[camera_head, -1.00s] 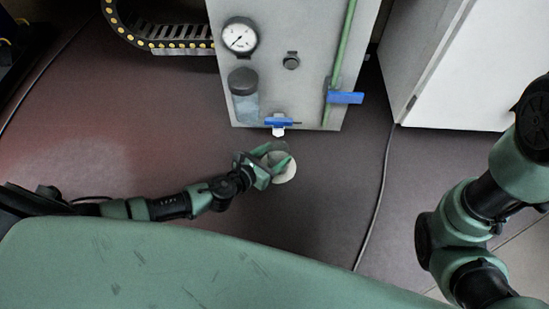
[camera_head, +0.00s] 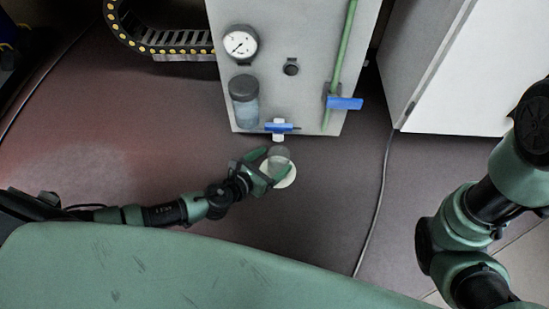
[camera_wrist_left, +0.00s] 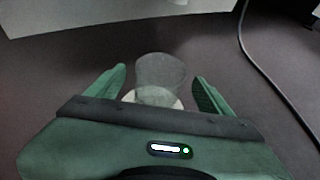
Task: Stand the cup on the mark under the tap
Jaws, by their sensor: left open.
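A clear greyish cup (camera_head: 279,156) stands upright on a pale round mark (camera_head: 288,180) on the floor, below the tap (camera_head: 279,130) with its blue handle. My left gripper (camera_head: 271,163) is open, with its fingers at the near left side of the cup. In the left wrist view the cup (camera_wrist_left: 161,72) is between and just beyond the spread fingertips (camera_wrist_left: 160,74), with a gap on both sides. The mark (camera_wrist_left: 176,104) shows under the cup, partly hidden by my gripper body. My right arm shows at the right edge; its gripper is not in view.
The grey panel (camera_head: 300,95) behind the cup carries a gauge (camera_head: 240,43), a dark-capped jar (camera_head: 244,100) and a green pipe with a blue lever (camera_head: 344,103). A cable (camera_head: 378,205) lies on the floor at the right. A white cabinet (camera_head: 470,75) stands further right.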

